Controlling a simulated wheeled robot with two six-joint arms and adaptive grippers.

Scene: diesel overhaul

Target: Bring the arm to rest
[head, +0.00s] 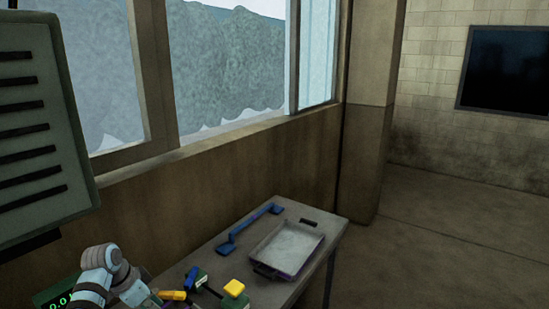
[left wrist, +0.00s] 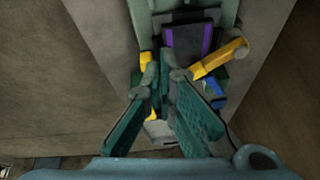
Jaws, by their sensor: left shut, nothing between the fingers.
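My left arm (head: 105,272) shows at the bottom left of the head view, bent beside the near end of a workbench (head: 214,264). In the left wrist view the two green fingers of my left gripper (left wrist: 163,78) reach forward with their tips close together. They are shut and hold nothing. Beyond them is a dark panel with purple edges (left wrist: 188,42), between pale green sides. A yellow lever (left wrist: 220,57) lies to the right of the fingertips and a smaller yellow part (left wrist: 146,62) to the left. My right gripper is in neither view.
A shallow grey tray (head: 262,268) and a blue bar-shaped part (head: 248,230) lie on the bench. A yellow-topped block (head: 234,289) stands nearer. Floor at right is clear.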

